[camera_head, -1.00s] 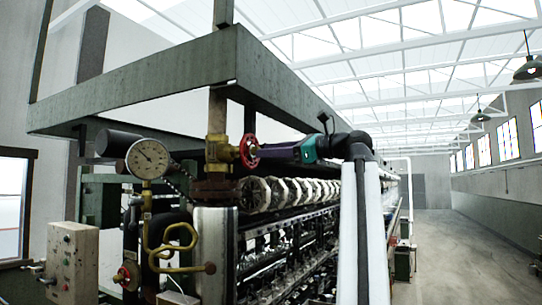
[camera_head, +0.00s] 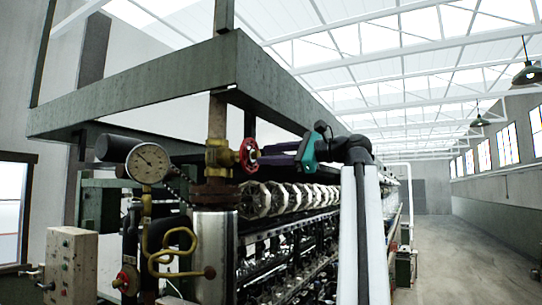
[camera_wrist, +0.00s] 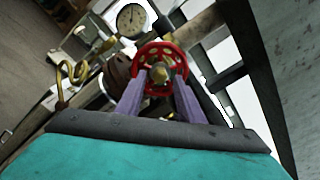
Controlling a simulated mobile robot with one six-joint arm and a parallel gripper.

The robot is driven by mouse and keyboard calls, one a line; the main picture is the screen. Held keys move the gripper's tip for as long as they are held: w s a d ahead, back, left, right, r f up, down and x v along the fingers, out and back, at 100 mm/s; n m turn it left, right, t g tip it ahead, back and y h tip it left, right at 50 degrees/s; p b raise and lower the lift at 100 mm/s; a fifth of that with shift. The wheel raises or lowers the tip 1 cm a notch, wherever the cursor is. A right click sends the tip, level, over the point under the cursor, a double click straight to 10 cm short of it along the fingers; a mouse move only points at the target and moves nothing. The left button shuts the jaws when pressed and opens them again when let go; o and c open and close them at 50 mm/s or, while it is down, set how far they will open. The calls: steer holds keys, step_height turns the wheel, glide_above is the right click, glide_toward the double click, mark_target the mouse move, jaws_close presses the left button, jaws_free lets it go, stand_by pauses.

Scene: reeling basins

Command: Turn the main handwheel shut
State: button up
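The red main handwheel (camera_head: 246,145) sits on the brass valve (camera_head: 216,156) of the upright pipe, seen nearly edge-on in the head view. My gripper (camera_head: 260,157) reaches it from the right, its purple fingers pointing at the wheel's face. In the wrist view the wheel (camera_wrist: 158,48) faces me, with a brass hub at its centre. My two fingers (camera_wrist: 163,80) stand apart on either side of the hub, tips at or very close to the wheel. I cannot tell whether they touch it. The fingertips partly hide the wheel's lower part.
A pressure gauge (camera_head: 150,163) on yellow coiled tubing (camera_head: 172,250) stands left of the valve. A smaller red handwheel (camera_head: 127,280) is lower left, beside a control box (camera_head: 70,262). A green beam (camera_head: 140,90) runs overhead. The aisle (camera_head: 445,250) at right is clear.

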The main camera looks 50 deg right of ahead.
mark_target(253, 155)
steer(key=shift+x, duration=1.5)
steer(key=c, duration=0.9)
steer(key=shift+o, duration=0.2)
steer(key=shift+p, duration=0.4)
steer(key=shift+r+m+p, duration=0.15)
steer(key=shift+m+p, duration=0.25)
steer(key=shift+p, duration=0.3)
